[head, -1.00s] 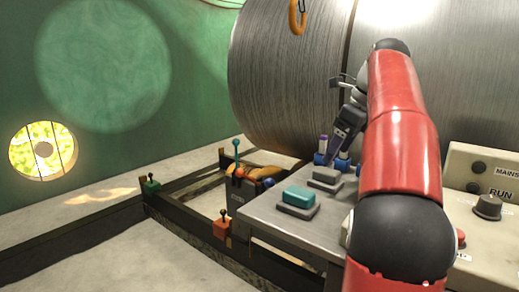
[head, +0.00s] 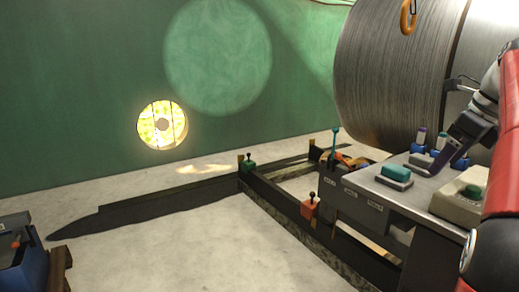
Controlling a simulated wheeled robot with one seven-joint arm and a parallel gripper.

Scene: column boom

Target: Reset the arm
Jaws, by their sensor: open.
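My gripper (head: 455,158) is at the right of the head view, at the end of my red arm, which runs down the right edge. It points down and left over the metal bench (head: 408,190). Its fingertips are small and partly hidden, close to a grey block (head: 421,161); I cannot tell whether they touch it. The jaws are open.
A teal block (head: 396,172) sits on a grey pad on the bench. A large metal drum (head: 390,80) stands behind. Dark floor rails (head: 180,197) cross the floor; a blue box (head: 22,262) is lower left.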

